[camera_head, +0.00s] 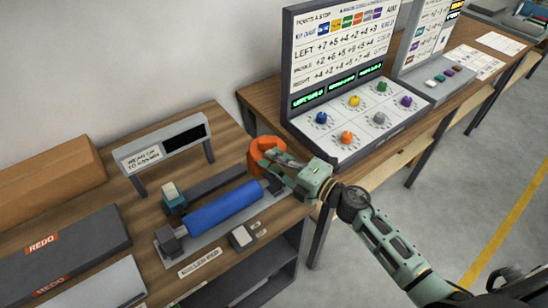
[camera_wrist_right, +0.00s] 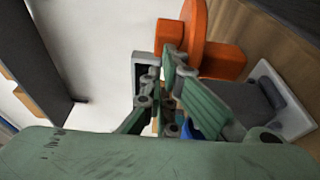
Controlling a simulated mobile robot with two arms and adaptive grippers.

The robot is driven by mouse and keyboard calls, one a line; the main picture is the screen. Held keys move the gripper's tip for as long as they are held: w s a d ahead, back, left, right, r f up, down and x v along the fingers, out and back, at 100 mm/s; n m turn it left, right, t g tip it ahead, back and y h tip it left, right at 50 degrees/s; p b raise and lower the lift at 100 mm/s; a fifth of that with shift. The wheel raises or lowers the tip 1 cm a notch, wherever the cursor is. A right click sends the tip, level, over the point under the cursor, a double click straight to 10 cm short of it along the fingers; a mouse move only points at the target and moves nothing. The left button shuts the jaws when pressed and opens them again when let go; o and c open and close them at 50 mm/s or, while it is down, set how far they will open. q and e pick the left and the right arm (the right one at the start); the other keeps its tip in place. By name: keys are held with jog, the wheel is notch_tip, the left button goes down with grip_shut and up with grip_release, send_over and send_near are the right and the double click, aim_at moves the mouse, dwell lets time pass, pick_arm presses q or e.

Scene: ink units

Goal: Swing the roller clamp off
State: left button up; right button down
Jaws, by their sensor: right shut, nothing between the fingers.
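The blue roller (camera_head: 225,204) lies on a grey base on the wooden table. An orange clamp part (camera_head: 262,151) stands beyond its right end; it also shows in the wrist view (camera_wrist_right: 205,42). My right gripper (camera_head: 273,178) reaches in from the right, close beside the orange part. Its fingers (camera_wrist_right: 168,100) look closed together with nothing between them. I cannot tell whether they touch the orange part. A sliver of blue (camera_wrist_right: 190,130) shows behind the fingers. My left gripper is not in view.
A panel with coloured knobs (camera_head: 360,115) stands to the right. REDO trays (camera_head: 60,250) and a cardboard box (camera_head: 50,180) fill the left.

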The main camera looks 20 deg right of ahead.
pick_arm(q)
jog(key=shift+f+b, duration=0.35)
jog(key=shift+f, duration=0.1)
pick_arm(e)
jog(key=shift+w+d+f+n+g+y, duration=0.1)
jog(key=shift+w+d+n+g+y, duration=0.1)
jog(key=shift+n+g+y, duration=0.1)
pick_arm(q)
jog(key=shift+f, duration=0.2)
pick_arm(e)
jog(key=shift+d+y, duration=0.1)
jog(key=shift+y, duration=0.2)
